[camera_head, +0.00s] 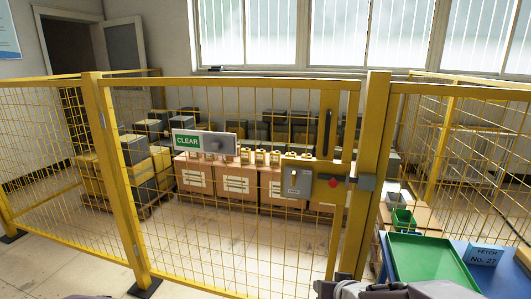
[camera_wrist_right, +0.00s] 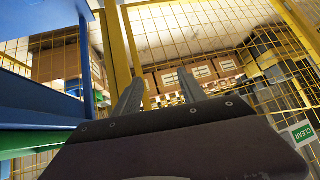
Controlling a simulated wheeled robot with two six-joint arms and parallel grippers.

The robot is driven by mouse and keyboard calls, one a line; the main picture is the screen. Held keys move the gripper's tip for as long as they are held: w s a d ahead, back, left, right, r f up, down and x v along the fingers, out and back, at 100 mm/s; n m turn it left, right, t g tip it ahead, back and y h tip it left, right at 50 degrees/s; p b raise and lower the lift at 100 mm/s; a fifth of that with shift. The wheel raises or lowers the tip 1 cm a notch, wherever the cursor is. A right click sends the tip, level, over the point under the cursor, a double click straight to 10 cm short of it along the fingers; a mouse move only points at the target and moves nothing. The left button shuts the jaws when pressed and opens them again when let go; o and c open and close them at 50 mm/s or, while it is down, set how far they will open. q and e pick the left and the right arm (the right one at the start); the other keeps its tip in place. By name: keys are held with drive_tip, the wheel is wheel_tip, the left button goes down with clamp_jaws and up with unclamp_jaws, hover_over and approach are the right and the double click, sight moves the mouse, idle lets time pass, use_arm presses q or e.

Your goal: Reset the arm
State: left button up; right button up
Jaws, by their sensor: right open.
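My right gripper (camera_wrist_right: 160,88) shows in the right wrist view with two grey fingers spread apart and nothing between them. In the head view part of my right arm (camera_head: 385,289) shows at the bottom edge, in front of the yellow mesh gate (camera_head: 225,215). The gate looks closed. A grey lock box (camera_head: 298,181) with a red knob (camera_head: 333,183) sits at its latch side. A green and white CLEAR sign (camera_head: 187,141) hangs on the gate.
A blue table (camera_head: 490,277) with a green tray (camera_head: 425,258) and a blue FETCH No. 27 card (camera_head: 485,255) stands at the lower right. Behind the gate are several cardboard boxes (camera_head: 237,183) and dark crates. A yellow post (camera_head: 365,180) stands beside the gate.

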drive_tip(key=s+f+g, duration=0.4)
drive_tip(key=s, duration=0.4)
drive_tip(key=s+f+g, duration=0.4)
drive_tip(key=s+f, duration=0.1)
drive_tip(key=s, duration=0.4)
use_arm(q)
wheel_tip(320, 180, up, 25)
drive_tip(key=p, duration=2.5)
use_arm(e)
wheel_tip(320, 180, up, 25)
drive_tip(key=n, duration=0.1)
drive_tip(key=shift+s, duration=0.15)
use_arm(q)
drive_tip(key=shift+c, duration=0.2)
